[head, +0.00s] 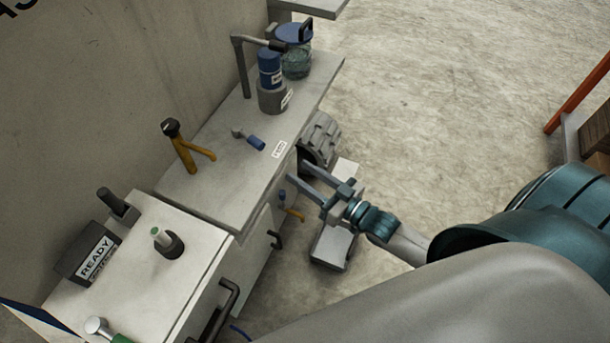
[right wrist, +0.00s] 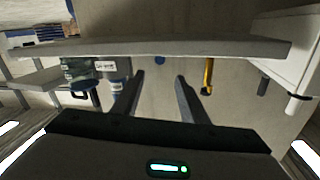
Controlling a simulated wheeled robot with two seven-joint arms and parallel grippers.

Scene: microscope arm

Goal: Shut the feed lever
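A small lever with a blue grip (head: 255,142) and a grey head lies low on the bench top, beside a white tag (head: 279,149) too small to read surely. A yellow forked lever with a dark knob (head: 183,146) stands to its left; it also shows in the right wrist view (right wrist: 208,77). I cannot tell for certain which is the feed lever. My right gripper (head: 293,172) is open and empty, just off the bench's front edge. Its spread fingers also show in the right wrist view (right wrist: 160,75). My left gripper is out of view.
A blue canister (head: 270,68) in a grey holder and a jar (head: 296,63) stand at the bench's far end.

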